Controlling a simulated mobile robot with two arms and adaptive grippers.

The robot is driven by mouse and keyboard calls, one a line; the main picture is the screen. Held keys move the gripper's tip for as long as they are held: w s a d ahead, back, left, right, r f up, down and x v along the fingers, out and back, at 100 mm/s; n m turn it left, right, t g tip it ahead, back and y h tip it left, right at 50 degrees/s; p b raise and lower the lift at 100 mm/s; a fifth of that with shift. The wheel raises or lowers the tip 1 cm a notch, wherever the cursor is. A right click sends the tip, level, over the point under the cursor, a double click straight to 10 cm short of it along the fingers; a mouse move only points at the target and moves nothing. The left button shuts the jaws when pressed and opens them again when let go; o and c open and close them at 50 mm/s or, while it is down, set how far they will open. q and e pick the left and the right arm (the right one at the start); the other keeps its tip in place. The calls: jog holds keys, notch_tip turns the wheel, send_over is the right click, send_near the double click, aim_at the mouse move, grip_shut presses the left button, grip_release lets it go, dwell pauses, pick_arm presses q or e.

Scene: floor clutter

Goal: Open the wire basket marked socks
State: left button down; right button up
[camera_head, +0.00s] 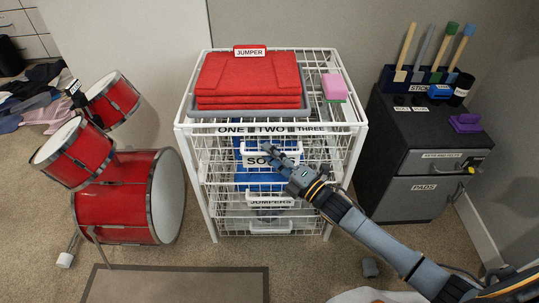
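The wire basket marked socks (235,160) is the upper pull-out basket in a white wire rack (204,190). Its white label shows only "SO"; my gripper hides the rest. Blue contents show through its wires. It appears to sit in within the rack frame. My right gripper (272,156) is at the front of this basket, over the right part of the label. I cannot tell whether it touches the basket or whether its fingers are open. My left gripper is not in view.
A lower basket marked jumpers (270,202) hangs below. Folded red jumpers (249,75) and a pink-green block (334,86) lie on top of the rack. A red drum set (128,195) stands left, a dark cabinet (412,160) right. Carpet in front is mostly clear.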

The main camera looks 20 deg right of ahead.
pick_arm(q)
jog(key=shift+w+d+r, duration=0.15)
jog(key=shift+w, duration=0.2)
pick_arm(e)
jog(key=shift+w+a+r, duration=0.1)
jog(key=shift+w+a, duration=0.1)
jog(key=shift+w, duration=0.15)
jog(key=shift+c, duration=0.4)
grip_shut()
